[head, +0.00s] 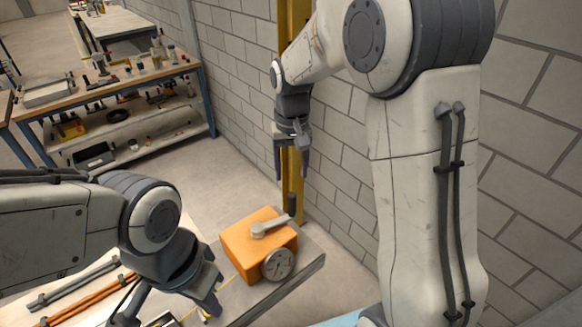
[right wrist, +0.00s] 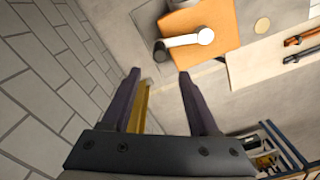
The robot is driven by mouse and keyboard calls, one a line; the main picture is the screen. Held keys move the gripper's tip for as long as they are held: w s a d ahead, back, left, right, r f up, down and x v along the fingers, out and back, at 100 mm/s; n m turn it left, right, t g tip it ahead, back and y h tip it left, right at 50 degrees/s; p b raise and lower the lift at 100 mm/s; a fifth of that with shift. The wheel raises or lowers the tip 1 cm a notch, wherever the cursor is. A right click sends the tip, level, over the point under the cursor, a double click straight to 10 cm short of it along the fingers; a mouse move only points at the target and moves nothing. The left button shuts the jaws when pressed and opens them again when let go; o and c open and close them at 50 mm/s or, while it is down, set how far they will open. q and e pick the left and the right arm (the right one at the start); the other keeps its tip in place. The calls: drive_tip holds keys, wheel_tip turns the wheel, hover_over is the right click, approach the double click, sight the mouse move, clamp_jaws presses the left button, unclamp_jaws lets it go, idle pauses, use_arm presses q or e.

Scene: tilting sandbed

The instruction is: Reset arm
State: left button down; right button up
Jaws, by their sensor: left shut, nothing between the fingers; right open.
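My right gripper (head: 291,165) hangs open and empty, fingers down, above and behind the orange box (head: 243,246) in the head view. In the right wrist view its two dark fingers (right wrist: 157,95) are spread with nothing between them. The orange box has a grey lever (head: 268,228) with a dark knob (head: 292,204) and a round gauge (head: 278,264) on its front. The lever also shows in the right wrist view (right wrist: 188,41), apart from the fingers. My left gripper (head: 208,302) is shut and empty, low to the left of the box; its fingertips are partly hidden.
A block wall (head: 235,70) and a yellow post (head: 293,185) stand close by my right gripper. A workbench (head: 110,85) with tools stands at the back left. Orange and grey rods (head: 95,295) lie at the lower left. Open floor (head: 195,165) lies between bench and box.

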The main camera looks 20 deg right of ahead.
drive_tip(key=s+a+n+b, duration=0.2)
drive_tip(key=s+a+n, duration=0.2)
drive_tip(key=s+a, duration=0.7)
drive_tip(key=s+f+n+b, duration=0.1)
drive_tip(key=s+n, duration=0.1)
drive_tip(key=s, duration=0.5)
drive_tip(key=s+f+n+y+b, duration=0.1)
drive_tip(key=s+f+n, duration=0.1)
drive_tip(key=s, duration=0.6)
drive_tip(key=shift+n, duration=0.5)
drive_tip(key=shift+f, duration=0.1)
